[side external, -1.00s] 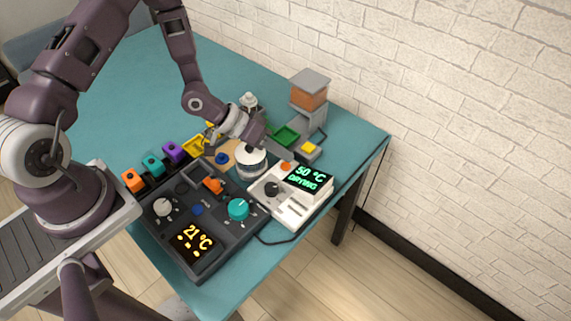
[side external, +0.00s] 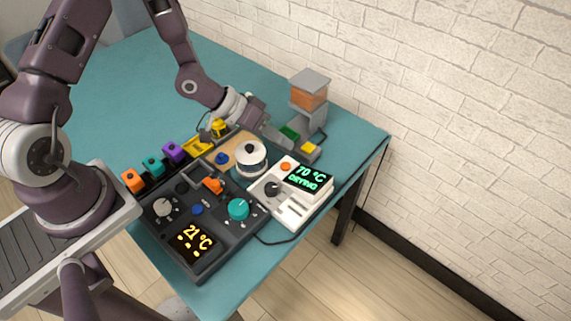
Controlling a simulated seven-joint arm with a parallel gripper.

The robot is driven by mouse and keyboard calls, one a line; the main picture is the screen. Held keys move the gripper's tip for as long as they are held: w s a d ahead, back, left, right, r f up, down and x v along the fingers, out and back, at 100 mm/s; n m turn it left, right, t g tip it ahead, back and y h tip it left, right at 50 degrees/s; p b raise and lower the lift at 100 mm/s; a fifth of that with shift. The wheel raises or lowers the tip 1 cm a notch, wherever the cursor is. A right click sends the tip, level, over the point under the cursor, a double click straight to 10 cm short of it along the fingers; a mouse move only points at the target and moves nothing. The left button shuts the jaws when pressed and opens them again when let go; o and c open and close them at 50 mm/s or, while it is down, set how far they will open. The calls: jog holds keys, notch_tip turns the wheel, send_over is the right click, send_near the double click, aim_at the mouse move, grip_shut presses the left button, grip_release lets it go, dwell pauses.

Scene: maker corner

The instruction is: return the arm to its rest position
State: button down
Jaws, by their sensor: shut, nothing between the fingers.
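My gripper (side external: 276,136) is at the end of my bent arm, above the back of the teal table (side external: 110,95). It points right, behind the white spool (side external: 250,158) and left of the grey stand with the orange hopper. Its fingers are shut and hold nothing. The white dryer box (side external: 295,205) in front has a dark knob (side external: 272,188) and a display (side external: 309,178) reading 70 °C DRYING.
The dark control panel (side external: 225,235) has a teal knob (side external: 238,208) and a 21 °C display. Orange, teal and purple blocks (side external: 173,152) line its back left. The orange hopper (side external: 309,93) stands near the brick wall (side external: 450,120). The table's far left is clear.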

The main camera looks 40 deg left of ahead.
jog(key=s+a+r+y, duration=0.3)
jog(key=a+r+y, duration=0.15)
jog(key=r, duration=0.55)
jog(key=s+a+r+y, duration=0.4)
jog(key=a+r, duration=0.1)
jog(key=r, duration=0.5)
jog(key=s+d+r+h, duration=0.1)
jog(key=s+d+r, duration=0.1)
jog(key=s, duration=0.6)
jog(key=s+d+r, duration=0.2)
jog(key=s+r, duration=0.2)
jog(key=s, duration=0.5)
jog(key=shift+s+r+n+g+h, duration=0.25)
jog(key=shift+r+n+g+h, duration=0.05)
jog(key=shift+r+h, duration=0.05)
